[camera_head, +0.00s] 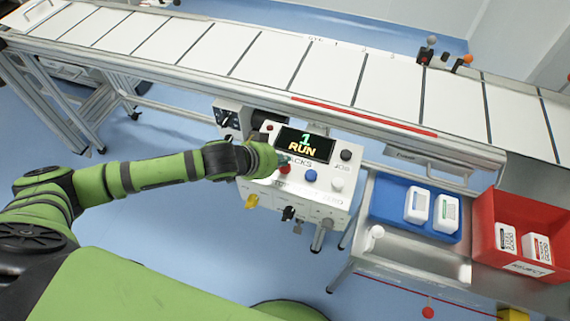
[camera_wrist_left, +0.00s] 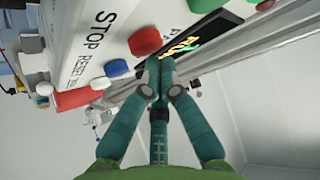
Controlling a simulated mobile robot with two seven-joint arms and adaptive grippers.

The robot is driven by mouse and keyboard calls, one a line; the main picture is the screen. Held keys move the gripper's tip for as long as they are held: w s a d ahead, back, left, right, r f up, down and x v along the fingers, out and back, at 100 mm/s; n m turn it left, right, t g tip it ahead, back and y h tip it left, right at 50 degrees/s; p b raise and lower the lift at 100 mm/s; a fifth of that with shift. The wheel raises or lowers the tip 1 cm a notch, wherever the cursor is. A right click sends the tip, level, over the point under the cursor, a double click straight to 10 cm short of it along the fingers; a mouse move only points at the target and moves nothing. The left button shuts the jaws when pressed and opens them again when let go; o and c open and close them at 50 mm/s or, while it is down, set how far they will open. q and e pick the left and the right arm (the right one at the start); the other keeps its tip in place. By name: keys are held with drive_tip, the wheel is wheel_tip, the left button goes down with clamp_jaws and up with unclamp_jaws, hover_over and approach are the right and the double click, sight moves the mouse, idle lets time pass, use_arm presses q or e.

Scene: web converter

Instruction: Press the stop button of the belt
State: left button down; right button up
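The white control box (camera_head: 318,190) hangs on the front of the belt, its display (camera_head: 305,145) reading "1 RUN". A red button (camera_head: 285,170) sits below the display, left of a blue button (camera_head: 310,175) and a white button (camera_head: 337,184). In the left wrist view, the red button (camera_wrist_left: 145,41) is near the printed word STOP. My left gripper (camera_wrist_left: 158,80) has its green fingers together, empty, with the tips close to the red button and the display. I cannot tell whether they touch the box. My right gripper is not in view.
The belt (camera_head: 250,60) runs across behind the box. A black knob (camera_head: 346,155) is on the box's right. A blue tray (camera_head: 390,200) and a red reject bin (camera_head: 487,215) hold white packs at the right. Knobs and valves stick out below the box.

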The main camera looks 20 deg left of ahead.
use_arm(q)
drive_tip(key=shift+f, duration=0.65)
idle(0.4)
idle(0.4)
drive_tip(key=shift+r+p, duration=1)
drive_tip(key=shift+r, duration=0.05)
wheel_tip(320, 180, up, 5)
drive_tip(key=p, duration=0.5)
drive_tip(key=shift+r+p, duration=0.1)
drive_tip(key=shift+p, duration=0.25)
